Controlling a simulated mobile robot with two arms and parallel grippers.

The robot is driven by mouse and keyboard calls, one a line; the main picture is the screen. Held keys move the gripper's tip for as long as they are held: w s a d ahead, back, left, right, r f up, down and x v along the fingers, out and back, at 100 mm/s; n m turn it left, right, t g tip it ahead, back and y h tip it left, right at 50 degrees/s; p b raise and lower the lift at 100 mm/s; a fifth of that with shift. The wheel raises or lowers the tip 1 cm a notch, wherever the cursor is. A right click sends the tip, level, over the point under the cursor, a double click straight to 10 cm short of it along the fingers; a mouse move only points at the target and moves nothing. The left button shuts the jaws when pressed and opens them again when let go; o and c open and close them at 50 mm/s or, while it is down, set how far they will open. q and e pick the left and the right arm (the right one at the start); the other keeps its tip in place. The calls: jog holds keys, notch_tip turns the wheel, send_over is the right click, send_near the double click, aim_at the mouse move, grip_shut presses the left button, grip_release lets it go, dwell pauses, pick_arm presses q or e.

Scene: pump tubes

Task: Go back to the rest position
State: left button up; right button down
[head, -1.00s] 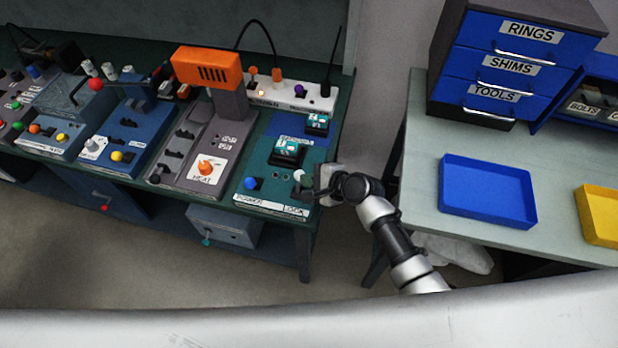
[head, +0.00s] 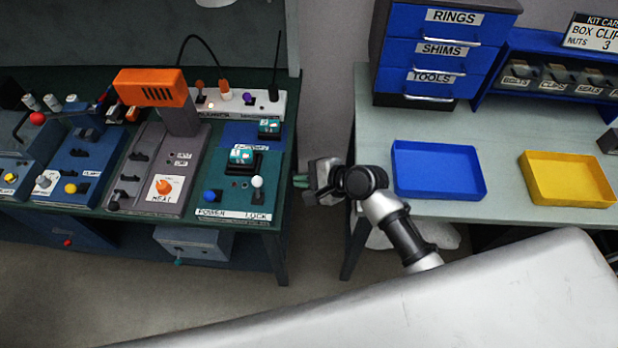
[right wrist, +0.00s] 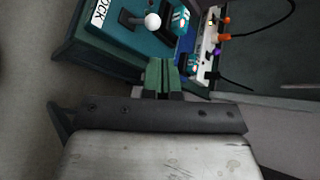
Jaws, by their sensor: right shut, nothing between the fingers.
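My right gripper (head: 301,181) shows in the head view just off the right end of the green bench (head: 284,216), in the gap before the pale table. Its green fingertips point left toward the bench and are shut with nothing between them. In the right wrist view its two green fingers (right wrist: 161,75) lie side by side, apart from the bench corner ahead. The white-tipped lever (head: 257,183) by the LOCK label stands near them, not touched. It also shows in the right wrist view (right wrist: 152,20). My left gripper is not in view.
The pale table (head: 500,214) at the right holds a blue tray (head: 438,194), a yellow tray (head: 567,204) and a blue drawer cabinet (head: 433,50). An orange-headed heater (head: 150,88) stands on the bench. Bare floor shows below the bench.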

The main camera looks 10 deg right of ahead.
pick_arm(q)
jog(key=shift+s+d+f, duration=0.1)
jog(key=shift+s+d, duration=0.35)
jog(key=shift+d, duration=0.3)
pick_arm(e)
jog(key=shift+v, duration=0.9)
jog(key=shift+d, duration=0.2)
